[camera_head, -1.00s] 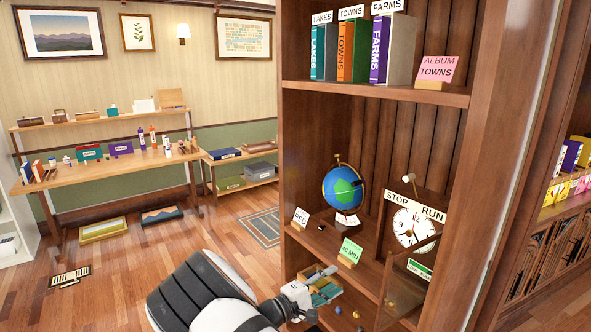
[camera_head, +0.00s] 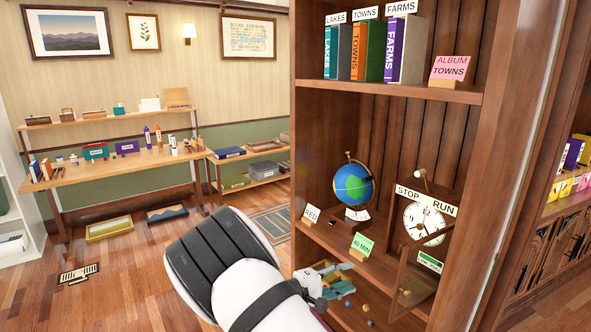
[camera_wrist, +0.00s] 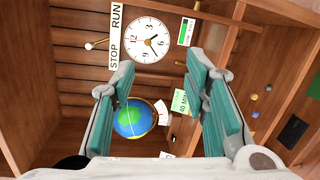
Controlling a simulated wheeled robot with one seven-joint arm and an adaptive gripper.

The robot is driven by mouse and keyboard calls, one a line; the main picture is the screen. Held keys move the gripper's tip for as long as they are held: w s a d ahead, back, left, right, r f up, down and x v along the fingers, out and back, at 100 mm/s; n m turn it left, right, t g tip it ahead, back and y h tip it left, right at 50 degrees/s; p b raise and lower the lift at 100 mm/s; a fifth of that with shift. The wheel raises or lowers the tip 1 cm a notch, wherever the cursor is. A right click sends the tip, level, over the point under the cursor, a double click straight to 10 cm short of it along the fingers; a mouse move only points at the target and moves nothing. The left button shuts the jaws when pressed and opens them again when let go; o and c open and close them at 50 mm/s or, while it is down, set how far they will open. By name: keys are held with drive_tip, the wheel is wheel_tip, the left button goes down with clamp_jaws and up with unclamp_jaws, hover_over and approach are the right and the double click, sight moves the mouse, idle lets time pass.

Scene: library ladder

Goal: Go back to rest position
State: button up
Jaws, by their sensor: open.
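My gripper shows in the wrist view (camera_wrist: 165,110), its two teal-padded fingers spread apart with nothing between them. Beyond the fingers, the wrist view shows a blue and green globe (camera_wrist: 133,120), a white clock face (camera_wrist: 147,40) and a green 40 MIN card (camera_wrist: 180,102). The gripper appears apart from all of them.
The globe (camera_head: 353,185), clock (camera_head: 424,221) with an open door panel (camera_head: 416,268), and RED card (camera_head: 311,214) stand on the middle shelf. Small coloured pieces lie on the shelf below. A long table (camera_head: 110,168) stands at back left. Wooden floor (camera_head: 130,275) is open at left.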

drive_tip(key=s+d+r+m+g+y+b, duration=0.2)
drive_tip(key=s+d+r+m+g+y, duration=0.45)
drive_tip(key=s+d+r, duration=0.45)
drive_tip(key=s+a+r+t+y+b, duration=0.1)
drive_tip(key=s+r+y, duration=0.3)
drive_tip(key=s, duration=0.5)
drive_tip(key=s+a+r+m+t+y+b, duration=0.1)
drive_tip(key=s+a+r+t+y, duration=0.2)
drive_tip(key=s+r, duration=0.3)
drive_tip(key=shift+s+a+r+y, duration=0.2)
drive_tip(key=shift+s+y, duration=0.35)
drive_tip(key=shift+s, duration=1.45)
